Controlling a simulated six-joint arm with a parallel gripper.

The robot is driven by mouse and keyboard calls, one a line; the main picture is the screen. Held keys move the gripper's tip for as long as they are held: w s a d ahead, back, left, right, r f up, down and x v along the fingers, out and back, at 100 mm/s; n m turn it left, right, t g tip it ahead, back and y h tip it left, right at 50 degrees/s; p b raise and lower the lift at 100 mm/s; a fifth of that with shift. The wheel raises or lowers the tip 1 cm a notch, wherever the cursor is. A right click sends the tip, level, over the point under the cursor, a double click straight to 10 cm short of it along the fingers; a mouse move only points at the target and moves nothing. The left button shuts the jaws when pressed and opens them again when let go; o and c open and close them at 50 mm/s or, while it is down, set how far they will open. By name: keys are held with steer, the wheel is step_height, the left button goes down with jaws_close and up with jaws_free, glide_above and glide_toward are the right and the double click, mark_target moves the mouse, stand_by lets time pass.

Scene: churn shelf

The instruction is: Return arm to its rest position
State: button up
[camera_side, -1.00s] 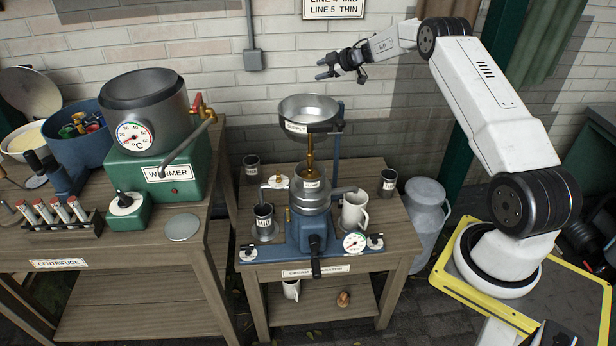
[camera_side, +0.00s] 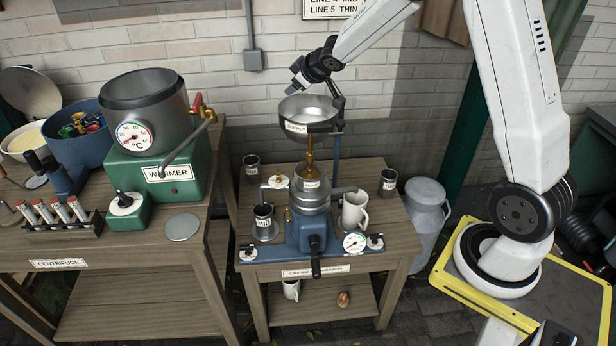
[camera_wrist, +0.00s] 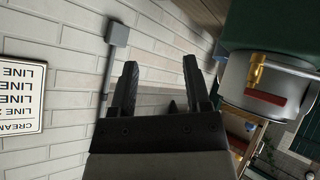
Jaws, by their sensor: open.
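My gripper (camera_side: 297,84) is in the air just above the rim of the steel supply bowl (camera_side: 310,112) in the side view, its fingers pointing left and down. I cannot tell whether it touches the bowl. In the wrist view my gripper (camera_wrist: 160,85) shows two dark fingers spread apart with nothing between them. My arm rises at the right and reaches left over the separator table.
The separator (camera_side: 312,225) stands on a wooden table under the bowl, with a white mug (camera_side: 355,211) and dark cups around it. The green warmer (camera_side: 158,175) is at left. A metal milk can (camera_side: 427,215) stands at right. The brick wall is behind.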

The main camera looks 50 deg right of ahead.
steer(key=s+a+f+m+g, duration=0.1)
steer(key=s+a+f+g, duration=0.1)
steer(key=s+a, duration=0.3)
steer(key=s+a+f+m+g+y, duration=0.1)
steer(key=s+a, duration=0.4)
steer(key=s, duration=0.8)
steer(key=s+a+f+g+y, duration=0.1)
steer(key=s+a+f+g, duration=0.3)
steer(key=s, duration=0.4)
steer(key=shift+s+a+m, duration=0.4)
steer(key=shift+a, duration=0.4)
